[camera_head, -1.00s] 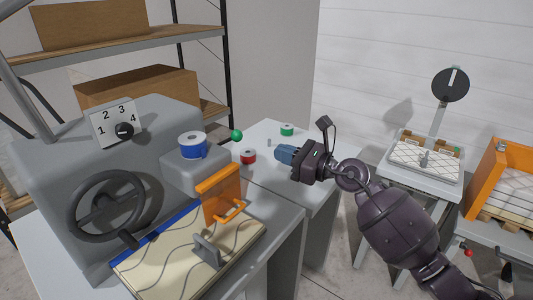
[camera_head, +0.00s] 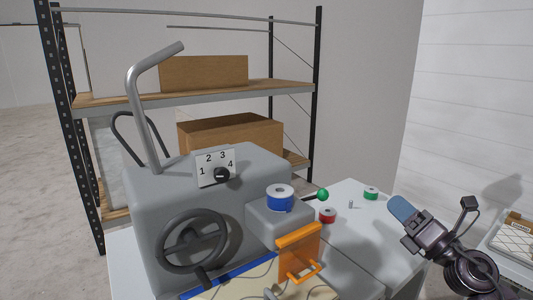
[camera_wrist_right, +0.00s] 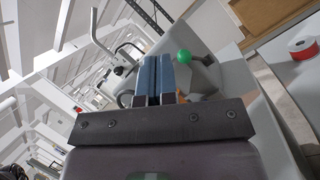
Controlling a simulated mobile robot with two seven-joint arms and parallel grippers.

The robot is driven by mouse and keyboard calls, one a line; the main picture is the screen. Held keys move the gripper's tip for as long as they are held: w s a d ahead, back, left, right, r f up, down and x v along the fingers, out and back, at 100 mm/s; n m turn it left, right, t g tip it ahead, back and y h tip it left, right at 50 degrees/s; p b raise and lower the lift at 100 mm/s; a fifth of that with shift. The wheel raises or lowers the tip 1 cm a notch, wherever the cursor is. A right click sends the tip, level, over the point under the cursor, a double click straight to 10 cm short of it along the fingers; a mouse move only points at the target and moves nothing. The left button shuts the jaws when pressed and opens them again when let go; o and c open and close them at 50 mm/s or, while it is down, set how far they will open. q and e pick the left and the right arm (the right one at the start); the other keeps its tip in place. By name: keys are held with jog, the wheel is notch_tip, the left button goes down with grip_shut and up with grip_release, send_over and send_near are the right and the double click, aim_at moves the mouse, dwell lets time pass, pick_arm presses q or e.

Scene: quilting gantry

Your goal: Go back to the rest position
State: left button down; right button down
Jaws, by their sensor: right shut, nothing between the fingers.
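My right gripper (camera_head: 402,212) is at the right side of the head view, above the white table and to the right of the spools. Its blue fingers are together and empty, as the right wrist view also shows (camera_wrist_right: 158,75). The grey quilting machine (camera_head: 150,215) stands at centre left with a black handwheel (camera_head: 193,241), a numbered dial (camera_head: 221,174) and a green-knobbed lever (camera_head: 322,195). A blue spool (camera_head: 280,197) sits on the machine. The gripper is apart from all of these. My left gripper is not in view.
A red spool (camera_head: 327,215) and a green spool (camera_head: 371,193) stand on the white table (camera_head: 345,235). An orange guard (camera_head: 298,245) is at the machine's front. A shelf with cardboard boxes (camera_head: 230,137) stands behind. A scale-like tray (camera_head: 515,238) is at the right edge.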

jog(key=s+d+f+m+h, duration=0.25)
jog(key=f+m+h, duration=0.35)
jog(key=f+m, duration=0.6)
jog(key=s+d+f+m+h, duration=0.1)
jog(key=s+f+m+h, duration=0.35)
jog(key=f+m, duration=0.75)
jog(key=s+a+f+m+g+h, duration=0.1)
jog(key=s+a+f+m+g, duration=0.2)
jog(key=s+f+m+g, duration=0.4)
jog(key=s+f+m, duration=0.2)
jog(key=s+f, duration=0.6)
jog(key=s, duration=0.3)
jog(key=shift+a+m+h, duration=0.15)
jog(key=shift+m+h, duration=0.2)
jog(key=shift+m, duration=0.05)
jog(key=c, duration=1.8)
grip_release()
jog(key=shift+c, duration=0.2)
